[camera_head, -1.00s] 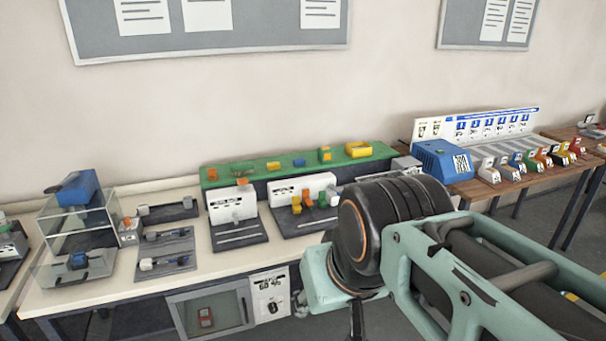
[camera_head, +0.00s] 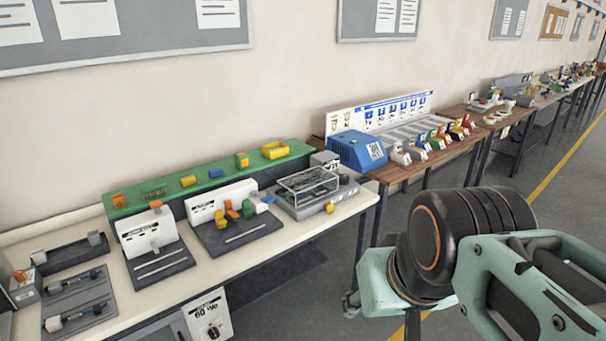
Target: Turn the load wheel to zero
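I cannot make out for certain which part is the load wheel. A grey device with a clear cover (camera_head: 308,183) stands at the right end of the near bench, with a small yellow part (camera_head: 329,208) at its front edge. A white panel with a dark round shape (camera_head: 212,331) and partly readable large print hangs below the bench's front edge. My arm, mint green and black, fills the lower right. My gripper is outside the picture.
The near bench (camera_head: 262,236) carries grey stations with orange, green and blue parts, and a green shelf (camera_head: 215,183) behind. A blue box (camera_head: 352,149) stands on the wooden bench to the right. Open floor with a yellow line lies at the far right.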

